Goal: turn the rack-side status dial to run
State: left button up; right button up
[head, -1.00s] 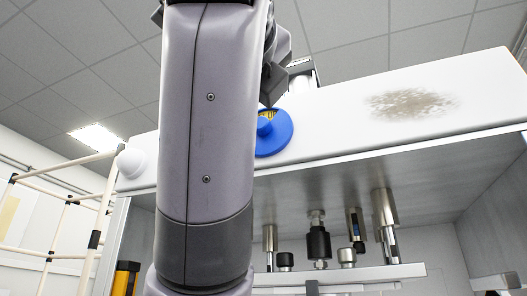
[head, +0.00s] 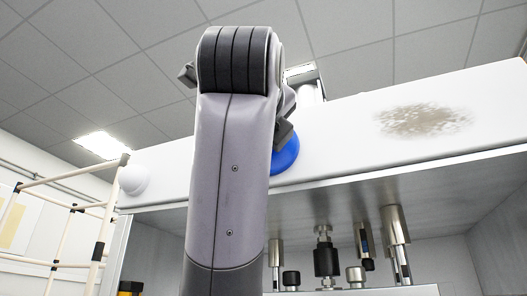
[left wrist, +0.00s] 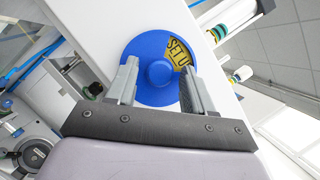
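The status dial is a round blue disc with a raised centre knob (left wrist: 160,73) and a yellow window reading "SET U", the rest cut off. In the head view the blue dial (head: 286,152) sits on the white front beam of the press, mostly hidden behind my left arm. In the left wrist view my left gripper (left wrist: 158,82) is open, its two grey fingers on either side of the knob, in front of the disc. I cannot tell whether the fingers touch it. My right gripper is in neither view.
The white beam (head: 340,140) carries a brown worn patch (head: 423,120) and a white round cap (head: 133,179) at its left end. Metal posts (head: 395,240) and black fittings (head: 326,260) hang below it. A cream tube rack (head: 104,228) stands at the left.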

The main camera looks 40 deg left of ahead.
pick_arm(q)
grip_shut()
jog(key=shift+n, duration=0.3)
